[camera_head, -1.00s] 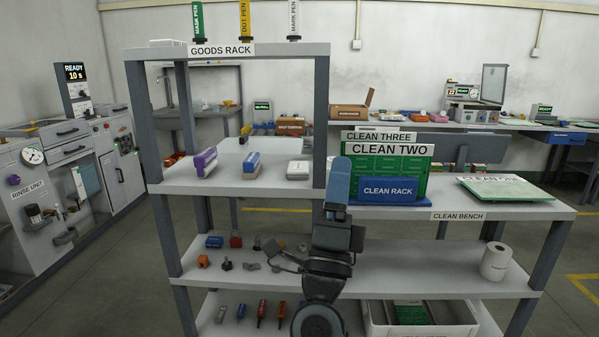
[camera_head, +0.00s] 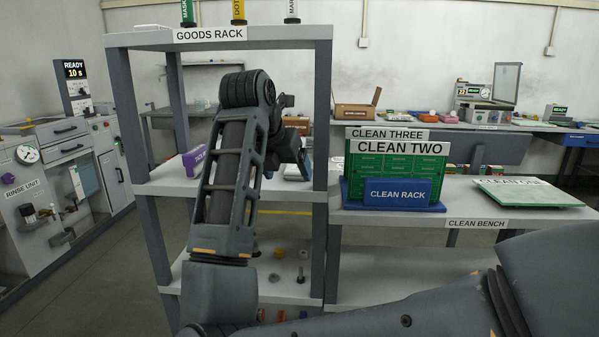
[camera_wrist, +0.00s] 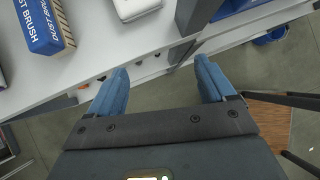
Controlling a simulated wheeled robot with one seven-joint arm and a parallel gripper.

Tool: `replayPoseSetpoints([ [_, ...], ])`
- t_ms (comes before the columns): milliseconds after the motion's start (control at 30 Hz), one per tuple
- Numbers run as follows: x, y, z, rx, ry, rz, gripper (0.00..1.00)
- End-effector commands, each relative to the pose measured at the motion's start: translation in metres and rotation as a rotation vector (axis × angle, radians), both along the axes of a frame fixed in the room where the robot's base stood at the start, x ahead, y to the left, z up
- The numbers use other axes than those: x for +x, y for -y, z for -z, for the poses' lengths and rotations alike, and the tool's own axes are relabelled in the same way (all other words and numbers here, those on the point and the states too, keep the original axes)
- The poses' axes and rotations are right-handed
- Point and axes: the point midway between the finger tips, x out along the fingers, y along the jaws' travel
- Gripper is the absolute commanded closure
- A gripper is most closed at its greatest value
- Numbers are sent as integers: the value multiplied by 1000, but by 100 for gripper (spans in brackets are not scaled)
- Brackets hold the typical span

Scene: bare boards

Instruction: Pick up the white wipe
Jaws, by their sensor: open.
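The white wipe, a small white block (camera_wrist: 135,8), lies on the shelf at the top of the wrist view, partly cut off by the frame edge. In the head view only a part of it (camera_head: 295,173) shows on the goods rack's middle shelf, behind my arm. My gripper (camera_wrist: 161,68) is open and empty, its two blue fingers apart. The fingers are over the shelf's edge, and the wipe lies beyond them in the wrist view. In the head view my arm hides most of the gripper.
A blue dust brush (camera_wrist: 42,22) lies left of the wipe. A grey rack post (camera_wrist: 196,14) stands close on its right. The clean bench (camera_head: 480,222) holds the blue clean rack (camera_head: 400,192) with green boards. A purple item (camera_head: 193,162) sits on the rack's left side.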

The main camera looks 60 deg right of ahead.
Motion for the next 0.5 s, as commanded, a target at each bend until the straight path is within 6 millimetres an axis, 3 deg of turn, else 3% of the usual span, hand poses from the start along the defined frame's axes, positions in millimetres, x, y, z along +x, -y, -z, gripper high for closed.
replayPoseSetpoints([
  [133, 16, -7, -6, 71, 62, -29, 17],
  [233, 20, -1, -8, 85, 74, -35, 17],
  [500, 28, 50, -8, 83, 72, -32, 17],
])
